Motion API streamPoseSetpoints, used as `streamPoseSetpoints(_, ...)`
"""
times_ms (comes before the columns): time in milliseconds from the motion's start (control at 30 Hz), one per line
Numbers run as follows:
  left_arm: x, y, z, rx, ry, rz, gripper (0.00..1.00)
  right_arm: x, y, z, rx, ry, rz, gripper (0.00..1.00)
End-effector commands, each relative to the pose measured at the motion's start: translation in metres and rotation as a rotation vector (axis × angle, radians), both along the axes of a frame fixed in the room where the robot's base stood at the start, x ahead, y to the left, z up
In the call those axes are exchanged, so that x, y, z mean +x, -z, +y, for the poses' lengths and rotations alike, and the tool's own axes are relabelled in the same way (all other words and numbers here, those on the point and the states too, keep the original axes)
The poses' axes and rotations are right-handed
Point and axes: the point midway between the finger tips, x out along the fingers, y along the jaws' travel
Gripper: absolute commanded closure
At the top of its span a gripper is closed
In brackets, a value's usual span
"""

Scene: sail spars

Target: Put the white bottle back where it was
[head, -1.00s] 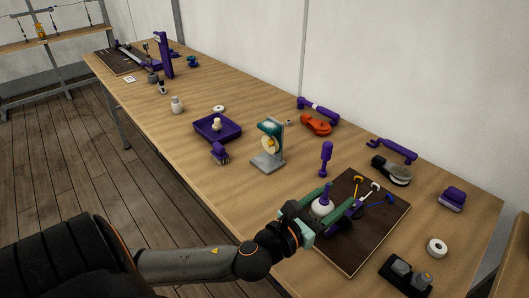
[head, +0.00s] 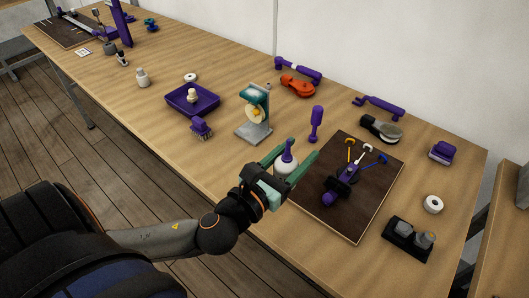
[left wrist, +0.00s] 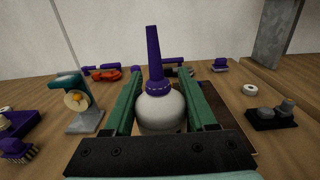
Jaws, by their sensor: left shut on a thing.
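The white bottle (head: 284,168) has a round white body and a tall purple nozzle. My left gripper (head: 307,148) is shut on it, with one green finger on each side. The bottle is upright near the left edge of the dark mat (head: 367,208); I cannot tell if its base is clear of the table. In the left wrist view the bottle (left wrist: 160,108) stands between the two fingers (left wrist: 159,72), and the gripper's front plate hides its lower part. My right gripper is not in view.
On the mat lie a purple-and-black tool (head: 337,190) and several small coloured-handled tools. A teal-and-grey stand (head: 254,115) is just behind the gripper. A purple tray (head: 193,105), brush (head: 201,128) and a small white jar (head: 143,78) are further left. A purple-handled tool (head: 316,124) stands beyond the mat.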

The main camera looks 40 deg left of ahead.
Motion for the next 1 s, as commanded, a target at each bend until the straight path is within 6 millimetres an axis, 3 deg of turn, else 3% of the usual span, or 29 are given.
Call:
streamPoseSetpoints(333, 0.050, 0.037, 0.068, 0.004, -0.006, 0.002, 1.00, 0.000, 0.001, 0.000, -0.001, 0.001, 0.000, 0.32)
streamPoseSetpoints(500, 0.065, 0.073, 0.088, -0.001, -0.004, 0.001, 1.00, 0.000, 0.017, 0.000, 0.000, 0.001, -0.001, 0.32)
streamPoseSetpoints(767, 0.075, 0.090, 0.100, -0.001, -0.002, 0.000, 1.00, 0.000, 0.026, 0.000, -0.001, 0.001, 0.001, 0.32)
streamPoseSetpoints(1000, 0.078, 0.124, 0.105, -0.002, -0.002, 0.001, 1.00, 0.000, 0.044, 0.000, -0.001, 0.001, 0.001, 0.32)
